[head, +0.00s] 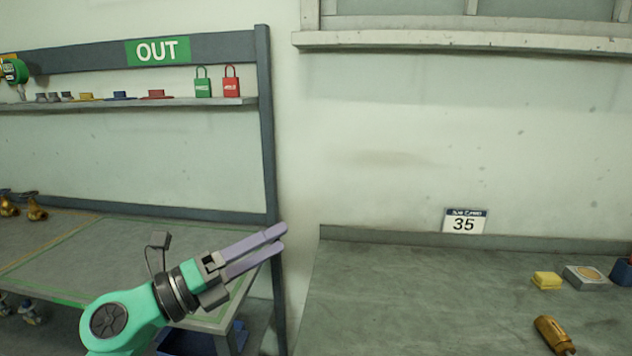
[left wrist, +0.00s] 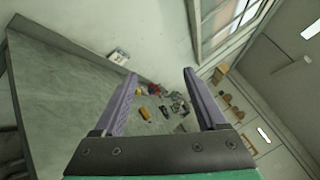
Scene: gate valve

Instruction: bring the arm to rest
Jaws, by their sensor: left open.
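My left arm comes in from the lower left in the head view, and its gripper (head: 282,237) has two lilac fingers pointing up and to the right. The gripper is in the air in front of the gap between the two benches. In the left wrist view the gripper (left wrist: 160,78) is open, its fingers wide apart with nothing between them close by. It holds nothing. My right gripper shows in neither view.
A grey bench (head: 400,290) on the right carries a brass part (head: 553,335), a yellow block (head: 547,281) and a grey box (head: 586,277). A sign reading 35 (head: 464,221) stands at its back. The left bench (head: 110,255) has a shelf (head: 130,104) with padlocks.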

